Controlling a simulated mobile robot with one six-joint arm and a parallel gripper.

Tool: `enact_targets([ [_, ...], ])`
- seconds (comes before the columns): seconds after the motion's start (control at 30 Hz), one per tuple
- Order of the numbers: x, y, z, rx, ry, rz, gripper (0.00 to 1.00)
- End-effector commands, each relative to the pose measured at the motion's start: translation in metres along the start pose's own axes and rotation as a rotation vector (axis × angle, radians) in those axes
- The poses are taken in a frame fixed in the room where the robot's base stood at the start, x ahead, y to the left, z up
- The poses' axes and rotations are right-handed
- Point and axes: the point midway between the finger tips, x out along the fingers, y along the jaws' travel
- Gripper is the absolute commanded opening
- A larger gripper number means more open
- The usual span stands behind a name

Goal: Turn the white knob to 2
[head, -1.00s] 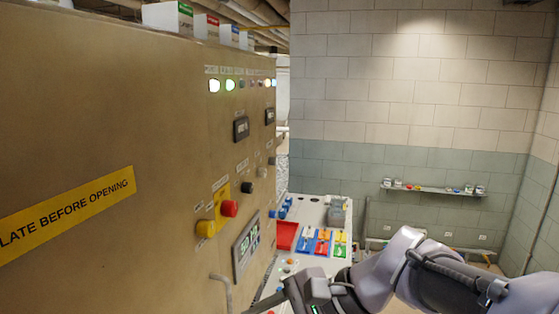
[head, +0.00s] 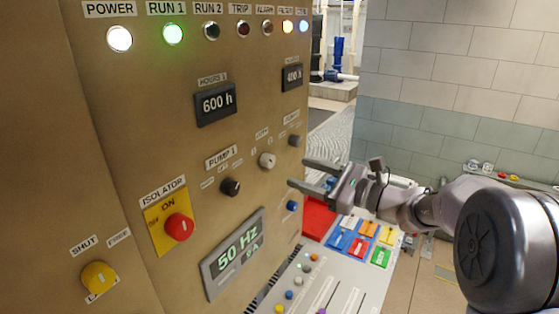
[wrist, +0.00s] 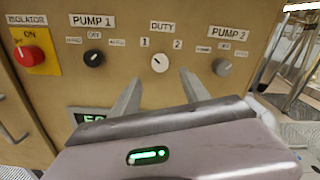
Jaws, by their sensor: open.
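The white knob (head: 267,160) is on the tan panel, right of the PUMP 1 knob. In the wrist view the white knob (wrist: 159,63) sits under the DUTY label, with 1 at its upper left and 2 at its upper right. A small dark mark shows on its face, seemingly toward the upper left, but it is too small to read surely. My gripper (head: 300,173) is open and empty, in front of the panel and to the right of the knob in the head view. In the wrist view its fingers (wrist: 160,78) spread below the knob, apart from it.
The black PUMP 1 knob (wrist: 94,59) and grey PUMP 2 knob (wrist: 222,66) flank the white knob. A red isolator knob (head: 179,227), yellow knob (head: 99,278) and 50 Hz display (head: 235,254) are on the panel. A sloping console (head: 330,270) lies below.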

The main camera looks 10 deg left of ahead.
Motion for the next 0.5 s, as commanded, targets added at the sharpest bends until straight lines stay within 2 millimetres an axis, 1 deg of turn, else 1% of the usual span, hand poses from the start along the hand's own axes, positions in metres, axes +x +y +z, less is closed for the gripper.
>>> enact_targets([
  [0.03, 0.015, 0.001, 0.002, 0.001, -0.001, 0.004, 0.54],
  [0.1, 0.034, 0.001, 0.001, 0.001, 0.0, 0.004, 0.54],
  [0.2, 0.056, 0.001, 0.002, 0.001, -0.001, 0.003, 0.54],
  [0.3, 0.071, 0.0, 0.001, 0.0, -0.001, 0.002, 0.54],
  [0.4, 0.078, 0.0, 0.0, 0.0, 0.002, 0.001, 0.54],
  [0.5, 0.082, 0.001, 0.0, 0.0, 0.001, 0.001, 0.54],
])
